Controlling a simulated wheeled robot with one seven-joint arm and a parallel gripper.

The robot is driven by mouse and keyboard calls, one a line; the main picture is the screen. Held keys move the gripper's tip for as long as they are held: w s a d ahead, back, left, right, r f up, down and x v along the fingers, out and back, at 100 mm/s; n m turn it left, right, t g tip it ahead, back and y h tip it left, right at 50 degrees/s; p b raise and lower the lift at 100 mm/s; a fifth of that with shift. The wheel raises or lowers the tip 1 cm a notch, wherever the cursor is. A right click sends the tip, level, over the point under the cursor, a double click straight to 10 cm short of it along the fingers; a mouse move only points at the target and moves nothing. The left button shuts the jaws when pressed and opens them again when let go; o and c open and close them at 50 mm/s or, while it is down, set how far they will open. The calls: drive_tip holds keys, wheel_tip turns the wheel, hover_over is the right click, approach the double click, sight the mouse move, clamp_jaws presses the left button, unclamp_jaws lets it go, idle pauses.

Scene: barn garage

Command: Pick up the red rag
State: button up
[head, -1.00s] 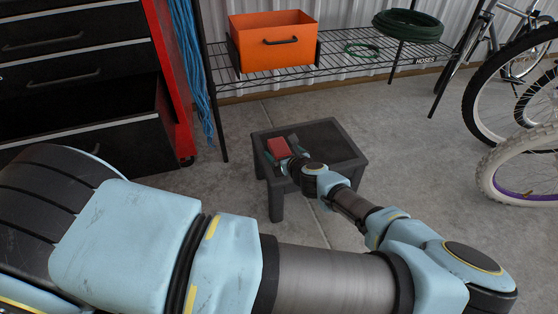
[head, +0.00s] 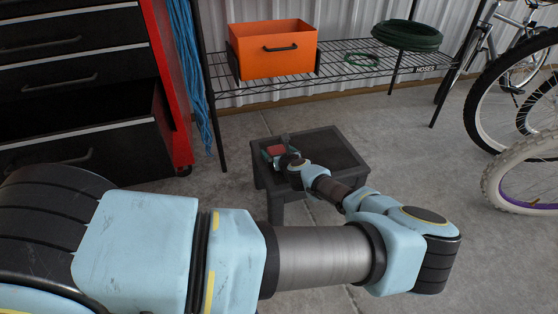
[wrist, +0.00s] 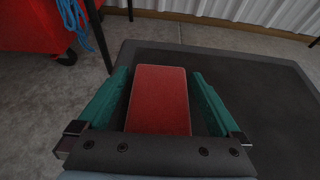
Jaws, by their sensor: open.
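The red rag (wrist: 160,98) is a flat red block-like shape in the wrist view, over the left part of the small dark table (wrist: 240,85). In the head view the rag (head: 275,150) is small and partly hidden by my gripper. My gripper (wrist: 158,85) is open, with one green finger on each side of the rag. A narrow gap shows between the rag and each finger. In the head view my gripper (head: 278,151) is low at the table's left side. The wrist view does not clearly show the height of the fingers over the tabletop.
A wire shelf (head: 345,72) behind the table holds an orange bin (head: 272,50) and a coiled green hose (head: 407,35). A red and black tool chest (head: 80,80) with an open drawer stands left. Bicycles (head: 520,120) stand right. The table's right part is bare.

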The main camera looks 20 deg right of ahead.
drive_tip(key=shift+w, duration=0.1)
drive_tip(key=shift+c, duration=0.2)
drive_tip(key=c, duration=1.2)
drive_tip(key=shift+r, duration=0.1)
